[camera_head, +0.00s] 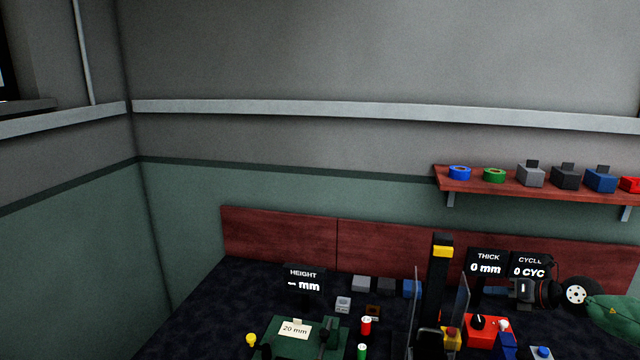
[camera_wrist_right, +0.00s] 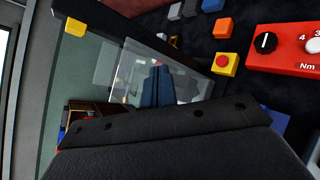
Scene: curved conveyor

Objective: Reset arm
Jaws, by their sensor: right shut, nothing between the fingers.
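My left gripper is in neither view.
The dark bench (camera_head: 215,300) carries a green device (camera_head: 290,343) with a "20 mm" note, a HEIGHT display (camera_head: 303,280), THICK (camera_head: 487,264) and CYCLE displays, and a red control box (camera_head: 483,330). A wall shelf (camera_head: 520,189) holds rings and small blocks. The bench's left side is mostly clear.

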